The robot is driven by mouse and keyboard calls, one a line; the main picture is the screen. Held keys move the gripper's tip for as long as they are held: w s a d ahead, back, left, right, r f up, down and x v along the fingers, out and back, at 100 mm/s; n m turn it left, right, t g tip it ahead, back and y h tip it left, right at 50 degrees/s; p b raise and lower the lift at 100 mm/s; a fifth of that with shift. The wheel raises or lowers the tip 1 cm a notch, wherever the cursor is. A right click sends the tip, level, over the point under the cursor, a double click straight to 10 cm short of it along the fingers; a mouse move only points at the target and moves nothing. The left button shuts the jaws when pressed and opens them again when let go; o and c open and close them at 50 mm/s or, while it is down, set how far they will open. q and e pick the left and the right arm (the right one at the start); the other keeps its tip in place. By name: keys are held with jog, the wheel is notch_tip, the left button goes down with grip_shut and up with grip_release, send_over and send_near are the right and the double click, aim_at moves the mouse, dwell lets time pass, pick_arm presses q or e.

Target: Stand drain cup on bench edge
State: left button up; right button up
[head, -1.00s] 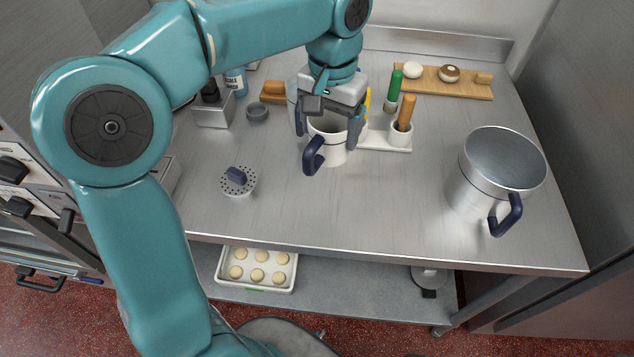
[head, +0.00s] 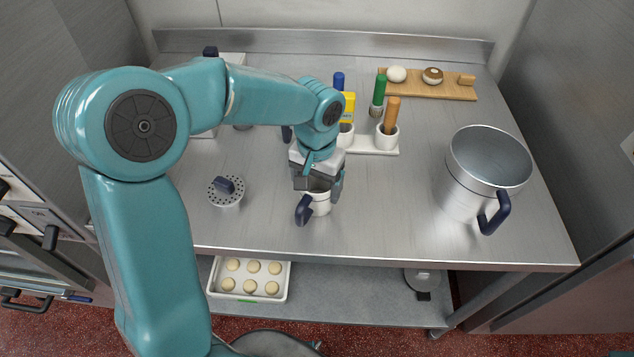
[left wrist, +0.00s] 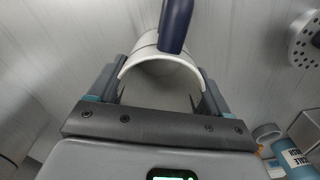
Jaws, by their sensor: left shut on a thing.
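A white cup (head: 323,206) with a dark navy handle (head: 304,210) is near the front of the steel bench (head: 380,228), a short way back from its front edge. My left gripper (head: 318,190) comes down on it from above, with a finger on each side. In the left wrist view the cup's rim and wall (left wrist: 160,60) sit between the fingers, with the handle pointing away. My right gripper is not in view.
A large steel pot (head: 470,180) stands at the right. Holders with brushes (head: 387,135) are behind. The bench between cup and pot is clear. A bun tray (head: 250,296) is on the lower shelf.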

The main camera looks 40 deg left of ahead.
pick_arm(q)
jog(key=shift+f, duration=0.2)
jog(key=o, duration=1.3)
jog(key=shift+w, duration=0.1)
jog(key=shift+o, duration=0.2)
jog(key=shift+r, duration=0.15)
jog(key=shift+r, duration=0.25)
notch_tip(320, 180, up, 12)
jog(key=shift+f+p, duration=0.15)
jog(key=shift+p, duration=0.2)
